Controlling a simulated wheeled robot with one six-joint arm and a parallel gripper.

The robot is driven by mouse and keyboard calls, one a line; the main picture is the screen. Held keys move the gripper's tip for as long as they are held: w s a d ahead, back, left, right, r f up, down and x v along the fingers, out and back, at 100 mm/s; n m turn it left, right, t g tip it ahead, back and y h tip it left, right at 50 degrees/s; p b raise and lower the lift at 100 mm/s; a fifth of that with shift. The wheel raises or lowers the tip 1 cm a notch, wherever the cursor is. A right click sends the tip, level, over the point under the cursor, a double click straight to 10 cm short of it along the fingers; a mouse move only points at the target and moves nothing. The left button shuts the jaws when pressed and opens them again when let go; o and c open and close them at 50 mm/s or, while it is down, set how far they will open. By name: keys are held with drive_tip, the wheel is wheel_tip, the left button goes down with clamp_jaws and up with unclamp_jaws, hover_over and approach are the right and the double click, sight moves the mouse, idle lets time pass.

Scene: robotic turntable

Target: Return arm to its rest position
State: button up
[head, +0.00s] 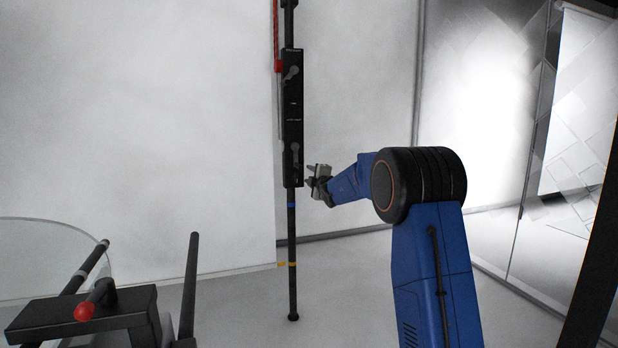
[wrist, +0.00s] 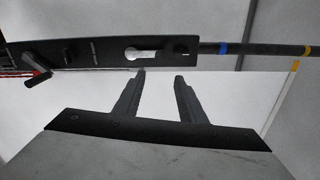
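My gripper (head: 314,177) is at the end of my blue arm, beside the lower part of a black box (head: 292,110) on an upright pole. In the wrist view my gripper (wrist: 158,76) has its two dark fingers apart with nothing between them. The black box also shows there (wrist: 95,53), lying across the top of the picture just beyond the fingertips. Its lower lever (head: 295,154) is close to my gripper in the head view. My arm is bent at the elbow and reaches left.
The pole (head: 292,245) has blue and yellow bands and ends near the floor. A black bracket with a red knob (head: 84,311) and a clear round panel (head: 40,255) are at lower left. A glass wall (head: 570,140) stands at right. Open floor lies between pole and arm.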

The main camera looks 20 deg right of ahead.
drive_tip(key=s+a+r+n+g+y, duration=0.1)
drive_tip(key=s+a+r+n+y, duration=0.2)
drive_tip(key=s+a+n, duration=0.5)
drive_tip(key=s+a+r+n+g+y, duration=0.1)
drive_tip(key=s+a+r+n+y, duration=0.25)
drive_tip(key=s+a+n, duration=0.4)
drive_tip(key=s+a+f+n+g+y, duration=0.1)
drive_tip(key=s+a+f+n+g, duration=0.15)
drive_tip(key=s+n, duration=0.65)
drive_tip(key=s+a+f+n+g+y, duration=0.15)
drive_tip(key=s+a+n, duration=0.25)
drive_tip(key=s+n, duration=0.45)
drive_tip(key=s+a+f+n+g+h, duration=0.1)
drive_tip(key=s+f+n+g, duration=0.35)
drive_tip(key=s, duration=0.95)
drive_tip(key=s+d+f+n+g+h, duration=0.1)
drive_tip(key=s+d+f+n, duration=0.3)
drive_tip(key=s, duration=0.5)
drive_tip(key=s+d+f+n+h, duration=0.4)
drive_tip(key=s+f+n, duration=0.4)
drive_tip(key=s, duration=0.1)
drive_tip(key=s+d+f+n+g+h, duration=0.1)
drive_tip(key=s+d+f+n+h, duration=0.2)
drive_tip(key=s+f+n, duration=0.3)
drive_tip(key=s, duration=0.3)
drive_tip(key=shift+d+g, duration=0.35)
drive_tip(key=shift+d, duration=0.05)
